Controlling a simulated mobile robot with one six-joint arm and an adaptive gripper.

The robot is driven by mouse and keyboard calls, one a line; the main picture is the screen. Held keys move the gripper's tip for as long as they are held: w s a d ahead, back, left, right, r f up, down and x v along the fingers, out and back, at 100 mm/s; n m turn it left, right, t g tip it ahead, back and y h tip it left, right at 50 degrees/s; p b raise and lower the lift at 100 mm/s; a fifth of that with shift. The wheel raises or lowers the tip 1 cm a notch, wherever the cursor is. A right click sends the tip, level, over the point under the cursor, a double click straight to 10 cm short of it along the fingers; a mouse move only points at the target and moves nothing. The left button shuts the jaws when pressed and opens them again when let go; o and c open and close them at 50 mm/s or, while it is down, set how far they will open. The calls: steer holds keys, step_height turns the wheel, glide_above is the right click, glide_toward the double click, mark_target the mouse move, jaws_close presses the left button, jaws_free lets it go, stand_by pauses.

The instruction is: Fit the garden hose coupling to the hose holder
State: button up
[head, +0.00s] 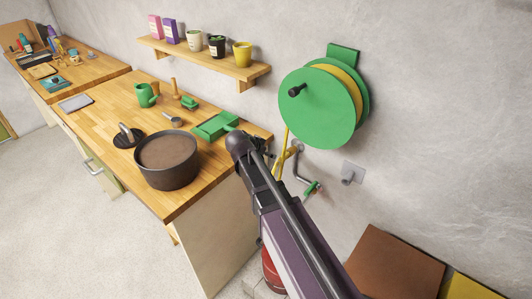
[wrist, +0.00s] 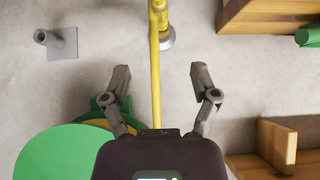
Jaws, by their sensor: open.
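The yellow hose (head: 285,140) hangs from the green wall reel (head: 316,108). In the wrist view the hose (wrist: 155,85) runs between the fingers of my gripper (wrist: 160,75), which are spread with a gap on both sides. I cannot make out the coupling for certain; the hose's lower end is hidden by my arm in the head view and runs to the top edge of the wrist view. The hose holder, a grey peg on a square wall plate (head: 349,172), is bare; it also shows in the wrist view (wrist: 60,42). In the head view my gripper is hidden behind my arm.
The wooden bench (head: 187,205) on the left holds a soil pot (head: 168,160), a green dustpan-like tool (head: 213,127) and a watering can (head: 146,95). A shelf (head: 200,58) with pots is above. A brown box top (head: 392,262) is below the holder.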

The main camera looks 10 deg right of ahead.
mark_target(281, 158)
steer(key=shift+f, duration=0.1)
steer(key=b+x, duration=0.8)
steer(key=x, duration=0.3)
steer(key=shift+f, duration=0.15)
steer(key=shift+b+x, duration=0.8)
steer(key=shift+x, duration=0.4)
steer(key=shift+w+d, duration=0.1)
jaws_close()
